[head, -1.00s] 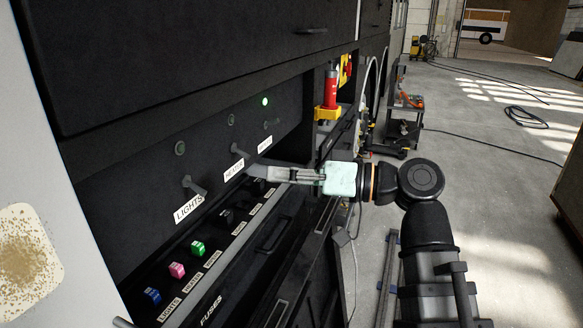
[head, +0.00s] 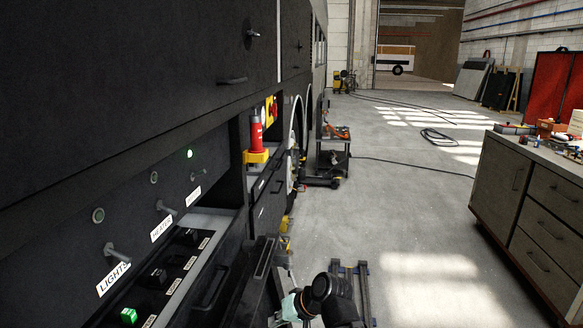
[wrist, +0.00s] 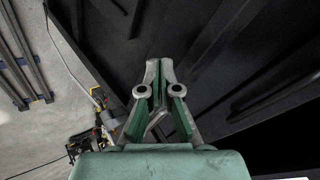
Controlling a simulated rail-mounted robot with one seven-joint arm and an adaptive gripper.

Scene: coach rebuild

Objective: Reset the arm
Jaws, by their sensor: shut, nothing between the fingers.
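My gripper (wrist: 158,70) points away from the camera in the wrist view, its two green-lined fingers together at the tips with nothing between them. In the head view my arm is low at the bottom edge. Its pale green wrist (head: 297,305) shows in front of the dark cabinet side, and the fingers are mostly out of the picture there. The switch panel is up and to the left of it, clear of the arm. It has a LIGHTS lever (head: 116,252), a HEATER lever (head: 166,208) and a third lever (head: 199,175), with a lit green lamp (head: 190,153) above.
A fuse shelf with a green fuse (head: 129,316) lies below the levers. A red cylinder in a yellow holder (head: 256,157) and a tool cart (head: 333,157) stand farther along. Drawers (head: 525,210) line the right. The floor between is open; rails (head: 351,270) lie near my arm.

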